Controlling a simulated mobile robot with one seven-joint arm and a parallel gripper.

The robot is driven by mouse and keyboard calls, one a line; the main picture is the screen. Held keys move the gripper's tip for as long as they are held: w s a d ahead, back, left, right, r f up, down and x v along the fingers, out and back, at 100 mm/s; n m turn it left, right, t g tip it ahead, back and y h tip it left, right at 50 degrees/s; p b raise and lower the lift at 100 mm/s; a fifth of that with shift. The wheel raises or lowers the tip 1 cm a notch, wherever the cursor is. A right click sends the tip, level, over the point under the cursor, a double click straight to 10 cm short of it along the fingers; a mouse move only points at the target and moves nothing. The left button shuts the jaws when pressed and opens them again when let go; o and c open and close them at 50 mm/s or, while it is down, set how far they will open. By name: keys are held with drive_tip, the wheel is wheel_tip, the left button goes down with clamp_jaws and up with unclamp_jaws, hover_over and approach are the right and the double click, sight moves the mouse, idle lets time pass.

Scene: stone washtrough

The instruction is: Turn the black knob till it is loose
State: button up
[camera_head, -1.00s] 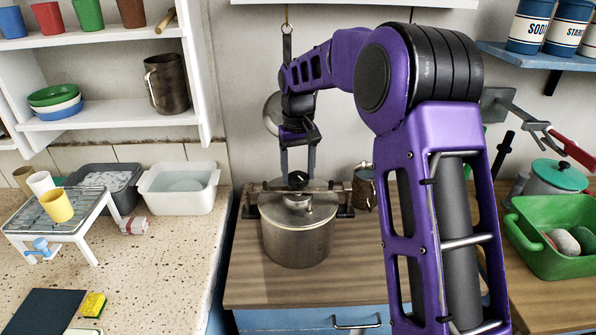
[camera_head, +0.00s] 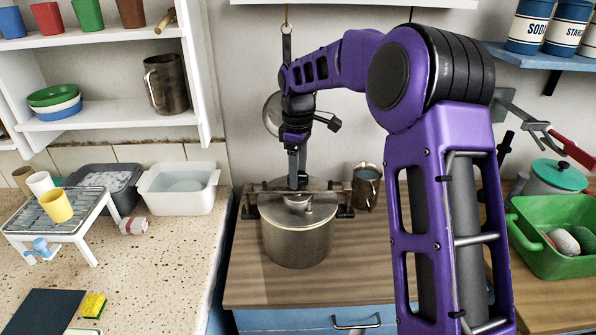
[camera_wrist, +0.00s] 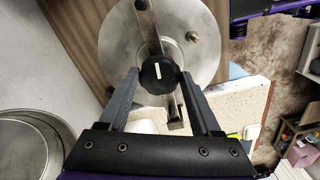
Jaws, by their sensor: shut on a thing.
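The black knob (camera_wrist: 158,74) with a white line on top sits mid-bar above the metal pot's lid in the wrist view. My gripper (camera_wrist: 159,80) points down at it, with one finger against each side, shut on the knob. In the head view the gripper (camera_head: 297,178) stands over the lidded metal pot (camera_head: 297,242), and its fingers mostly hide the knob. The clamp bar (camera_wrist: 147,25) runs across the lid under the knob. I cannot tell how loose the knob is.
A metal jug (camera_head: 366,186) stands close right of the pot. A round metal lid (camera_head: 271,115) hangs on the wall behind my wrist. A green tub (camera_head: 555,255) is at the right, a white basin (camera_head: 180,190) at the left. The wooden counter in front is clear.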

drive_tip(key=n, duration=0.4)
drive_tip(key=shift+n, duration=0.3)
drive_tip(key=n, duration=0.5)
drive_tip(key=shift+n, duration=0.3)
drive_tip(key=n, duration=0.4)
drive_tip(key=shift+w, duration=0.1)
drive_tip(key=n, duration=0.4)
drive_tip(key=shift+n, duration=0.3)
drive_tip(key=o, duration=1.4)
